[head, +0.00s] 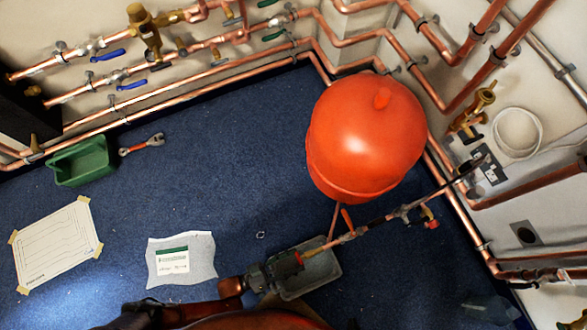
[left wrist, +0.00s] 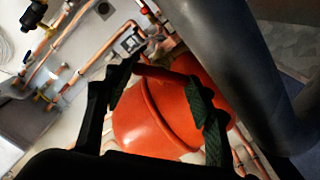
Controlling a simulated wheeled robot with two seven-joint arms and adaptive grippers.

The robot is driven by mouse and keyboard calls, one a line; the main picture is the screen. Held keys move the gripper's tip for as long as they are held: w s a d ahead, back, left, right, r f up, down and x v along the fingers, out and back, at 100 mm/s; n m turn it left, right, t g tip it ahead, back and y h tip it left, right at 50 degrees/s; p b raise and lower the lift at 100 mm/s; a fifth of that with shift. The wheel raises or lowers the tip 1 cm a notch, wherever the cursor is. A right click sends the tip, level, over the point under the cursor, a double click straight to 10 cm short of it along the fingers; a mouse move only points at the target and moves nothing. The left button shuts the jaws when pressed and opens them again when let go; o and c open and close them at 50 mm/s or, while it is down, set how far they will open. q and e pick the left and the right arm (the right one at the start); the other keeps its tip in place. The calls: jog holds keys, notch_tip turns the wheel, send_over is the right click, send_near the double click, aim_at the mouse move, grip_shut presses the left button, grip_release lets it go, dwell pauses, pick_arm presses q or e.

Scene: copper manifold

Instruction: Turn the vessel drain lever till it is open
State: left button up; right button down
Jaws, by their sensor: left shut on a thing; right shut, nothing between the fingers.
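The red expansion vessel (head: 365,140) stands on the blue floor, and a thin pipe line with valves runs in front of it. My left gripper (head: 290,264) is at the near-left end of this line, above a grey tray (head: 325,272). In the left wrist view, the dark fingers of my left gripper (left wrist: 163,100) are on either side of a red bar (left wrist: 160,73), which looks like the drain lever, in front of the vessel (left wrist: 155,120). The gripper is shut on it. In the head view the fingers mostly hide the lever, so its angle is unclear. My right gripper is not seen.
A small upright red handle (head: 347,219) and a red-handled valve (head: 431,218) are on the same line. Copper pipes (head: 200,80) run along the walls. A green tub (head: 82,162), a wrench (head: 142,145) and paper sheets (head: 55,245) lie on the left floor.

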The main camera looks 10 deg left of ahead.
pick_arm(q)
jog(key=shift+f, duration=0.1)
dwell(0.3)
jog(key=o, duration=1.2)
jog(key=shift+c, duration=0.2)
jog(key=shift+s+a, duration=0.1)
jog(key=v, duration=1.1)
jog(key=shift+s+a, duration=0.2)
jog(key=shift+a, duration=0.1)
